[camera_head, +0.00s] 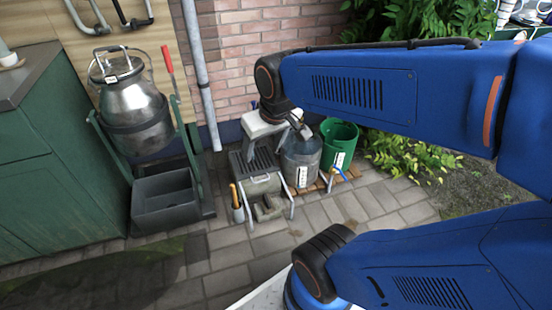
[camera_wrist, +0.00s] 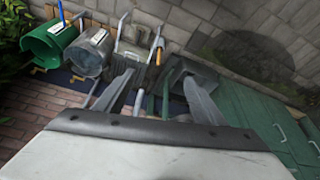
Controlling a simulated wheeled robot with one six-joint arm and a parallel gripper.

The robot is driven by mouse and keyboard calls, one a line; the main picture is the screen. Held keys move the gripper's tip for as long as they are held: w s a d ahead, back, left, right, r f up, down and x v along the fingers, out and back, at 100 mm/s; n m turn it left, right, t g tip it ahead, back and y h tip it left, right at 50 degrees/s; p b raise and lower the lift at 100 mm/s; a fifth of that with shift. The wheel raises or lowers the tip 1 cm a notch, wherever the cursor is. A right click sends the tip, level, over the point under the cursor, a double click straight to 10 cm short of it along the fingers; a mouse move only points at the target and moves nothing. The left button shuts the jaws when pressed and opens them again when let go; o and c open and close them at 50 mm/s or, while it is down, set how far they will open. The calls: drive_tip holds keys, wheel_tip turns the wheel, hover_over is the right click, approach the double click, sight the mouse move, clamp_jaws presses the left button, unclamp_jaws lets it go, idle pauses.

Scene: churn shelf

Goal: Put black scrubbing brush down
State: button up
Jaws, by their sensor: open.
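My gripper (camera_wrist: 160,94) is open in the wrist view, with its two grey fingers spread wide and nothing held between them. In the head view my gripper (camera_head: 299,126) hangs above the small grey rack (camera_head: 262,186), near the metal bucket. A dark, block-like object (camera_head: 267,208) lies low at the front of the rack. It may be the black scrubbing brush, but it is too small to be sure. The rack also shows in the wrist view (camera_wrist: 134,42), beyond the fingers.
A metal bucket (camera_head: 301,162) and a green bucket (camera_head: 338,142) stand right of the rack. A holder with a yellow-handled tool (camera_head: 237,204) is at its left. A steel churn (camera_head: 134,112) hangs in a green stand over a dark bin (camera_head: 165,200). Paving in front is clear.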

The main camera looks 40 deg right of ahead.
drive_tip(key=s+a+r, duration=0.1)
drive_tip(key=s+r, duration=0.1)
drive_tip(key=s, duration=0.5)
drive_tip(key=shift+t, duration=0.3)
drive_tip(key=shift+s, duration=0.1)
idle(0.8)
